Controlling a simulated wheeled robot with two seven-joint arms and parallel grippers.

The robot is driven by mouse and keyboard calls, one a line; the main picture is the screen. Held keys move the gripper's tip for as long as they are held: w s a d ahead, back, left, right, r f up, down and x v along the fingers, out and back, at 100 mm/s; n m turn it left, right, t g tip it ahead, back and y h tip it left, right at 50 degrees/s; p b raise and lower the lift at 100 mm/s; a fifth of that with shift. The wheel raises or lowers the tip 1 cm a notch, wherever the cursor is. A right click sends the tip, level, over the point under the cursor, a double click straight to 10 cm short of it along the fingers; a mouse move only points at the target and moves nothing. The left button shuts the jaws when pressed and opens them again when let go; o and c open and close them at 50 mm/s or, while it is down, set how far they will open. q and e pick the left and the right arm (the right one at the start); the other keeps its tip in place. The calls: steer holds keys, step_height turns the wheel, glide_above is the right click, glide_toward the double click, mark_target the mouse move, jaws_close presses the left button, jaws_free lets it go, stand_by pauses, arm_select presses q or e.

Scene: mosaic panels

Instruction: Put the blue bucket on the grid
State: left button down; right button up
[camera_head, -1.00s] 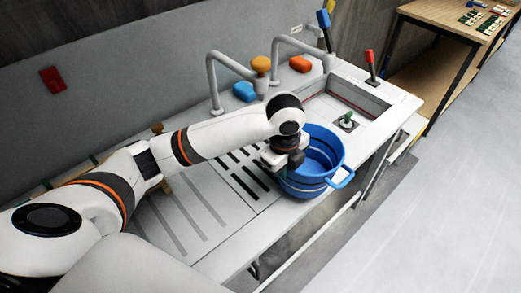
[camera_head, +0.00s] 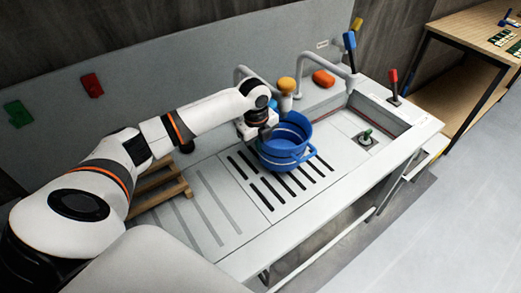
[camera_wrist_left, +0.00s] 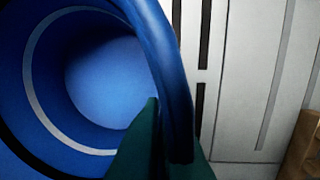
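The blue bucket (camera_head: 287,152) is upright, or nearly so, over the back right part of the slotted grid (camera_head: 268,192). I cannot tell whether its base touches the grid or hangs just above it. My left gripper (camera_head: 262,133) is at the bucket's left rim. In the left wrist view, the dark green fingers (camera_wrist_left: 172,135) sit on both sides of the rim of the bucket (camera_wrist_left: 95,75), shut on it. The bucket's inside looks empty there. Several black slots of the grid show beside the bucket. My right gripper is not in view.
The sink basin (camera_head: 352,128) is to the right, with a green plug-like item (camera_head: 366,137) in it. Taps, an orange sponge (camera_head: 323,78) and an orange-topped item (camera_head: 287,84) stand behind. A wooden rack (camera_head: 158,187) is at left. The grey ribbed drainer (camera_head: 205,210) is clear.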

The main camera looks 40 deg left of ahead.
arm_select(q)
step_height(320, 180, down, 3)
steer(key=shift+d+f+p, duration=0.1)
steer(key=shift+f+p, duration=0.1)
steer(key=shift+p, duration=0.25)
steer(key=shift+f, duration=0.15)
steer(key=c, duration=1.7)
jaws_free()
steer(key=shift+s, duration=0.1)
steer(key=r, duration=0.4)
steer(key=r+b, duration=0.1)
steer(key=r, duration=0.3)
steer(key=s+r+b, duration=0.1)
steer(key=r, duration=0.3)
steer(key=shift+r, duration=0.15)
